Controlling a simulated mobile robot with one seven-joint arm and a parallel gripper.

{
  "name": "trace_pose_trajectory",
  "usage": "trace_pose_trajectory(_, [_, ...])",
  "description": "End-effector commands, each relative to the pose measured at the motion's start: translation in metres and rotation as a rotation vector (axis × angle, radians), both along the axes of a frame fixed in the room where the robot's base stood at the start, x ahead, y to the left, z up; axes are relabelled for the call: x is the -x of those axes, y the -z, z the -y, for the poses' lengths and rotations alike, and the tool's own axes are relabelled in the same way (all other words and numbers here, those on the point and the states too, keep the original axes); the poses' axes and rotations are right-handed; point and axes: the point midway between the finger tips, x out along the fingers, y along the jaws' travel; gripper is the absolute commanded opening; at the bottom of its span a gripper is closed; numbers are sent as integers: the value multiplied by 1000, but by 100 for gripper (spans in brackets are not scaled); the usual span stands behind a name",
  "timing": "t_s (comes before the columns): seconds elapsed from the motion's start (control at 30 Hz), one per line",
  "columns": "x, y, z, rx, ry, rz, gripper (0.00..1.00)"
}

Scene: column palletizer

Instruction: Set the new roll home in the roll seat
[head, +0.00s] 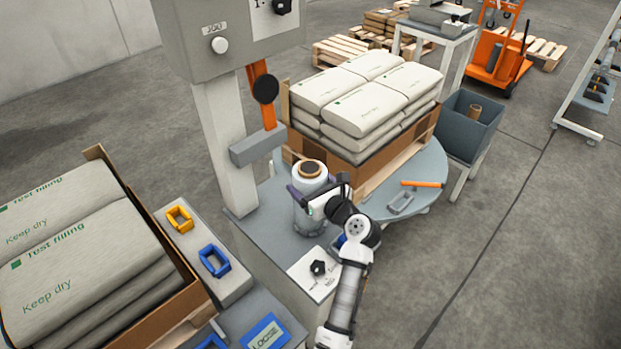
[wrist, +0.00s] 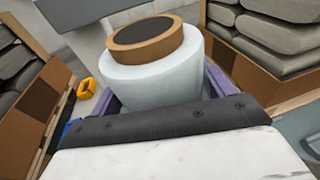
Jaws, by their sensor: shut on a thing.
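The new roll (head: 310,175), white film on a brown core with a dark centre, stands upright above the grey cabinet top beside the column. It also shows large in the wrist view (wrist: 150,82). My gripper (head: 308,198) is shut on the roll, with purple fingers on both sides of it in the wrist view (wrist: 160,88).
The grey column (head: 226,150) with its control box stands close behind left. A turntable (head: 432,185) carries a pallet of stacked bags (head: 365,100) behind right, with an orange-handled tool on it. A black knob panel (head: 318,268) is in front. A bin (head: 470,125) stands right.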

Motion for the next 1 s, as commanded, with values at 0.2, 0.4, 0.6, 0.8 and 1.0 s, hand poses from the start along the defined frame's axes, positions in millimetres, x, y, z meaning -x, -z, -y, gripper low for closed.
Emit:
trace_pose_trajectory(0.2, [-1,-3,0,-1,1,8,10])
trace_pose_trajectory(0.4, [0,2,0,1,0,1,95])
trace_pose_trajectory(0.6, [0,2,0,1,0,1,100])
trace_pose_trajectory(0.8, [5,-1,5,0,3,0,100])
trace_pose_trajectory(1.0, [38,-6,27,2,4,-1,100])
